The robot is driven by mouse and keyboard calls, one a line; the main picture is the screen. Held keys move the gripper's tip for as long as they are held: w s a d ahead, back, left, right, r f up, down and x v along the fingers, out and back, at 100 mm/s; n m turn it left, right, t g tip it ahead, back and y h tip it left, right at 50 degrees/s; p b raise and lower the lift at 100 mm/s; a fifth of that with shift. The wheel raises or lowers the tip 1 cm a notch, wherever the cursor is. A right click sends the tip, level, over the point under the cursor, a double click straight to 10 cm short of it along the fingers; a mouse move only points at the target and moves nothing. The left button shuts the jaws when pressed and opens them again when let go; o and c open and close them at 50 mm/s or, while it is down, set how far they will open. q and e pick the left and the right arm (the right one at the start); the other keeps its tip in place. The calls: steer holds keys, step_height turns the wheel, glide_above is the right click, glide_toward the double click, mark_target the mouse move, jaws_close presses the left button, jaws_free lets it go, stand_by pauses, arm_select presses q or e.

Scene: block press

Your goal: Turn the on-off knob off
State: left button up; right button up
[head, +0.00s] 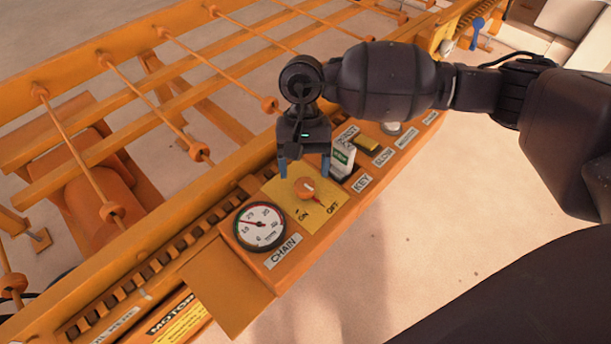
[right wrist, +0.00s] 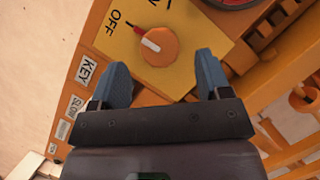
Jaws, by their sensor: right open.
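The orange on-off knob (head: 306,188) sits on a yellow plate (head: 278,188) marked ON and OFF on the orange control panel. In the right wrist view the knob (right wrist: 163,48) has a red and white pointer, which points toward the OFF label (right wrist: 113,22). My right gripper (head: 304,171) is open, pointing down at the far edge of the knob. In the right wrist view its blue fingertips (right wrist: 162,68) are apart, one to each side of the knob's near part; whether they touch it I cannot tell. My left gripper is out of view.
A round gauge (head: 260,226) labelled CHAIN is left of the knob. Orange rails with rods (head: 150,90) run behind the panel. The floor in front is clear.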

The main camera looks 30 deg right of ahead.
arm_select(q)
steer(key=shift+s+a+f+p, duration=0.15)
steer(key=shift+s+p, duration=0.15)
steer(key=shift+p, duration=0.15)
arm_select(e)
steer(key=v, duration=0.7)
steer(key=shift+r, duration=0.15)
steer(key=shift+s, duration=0.1)
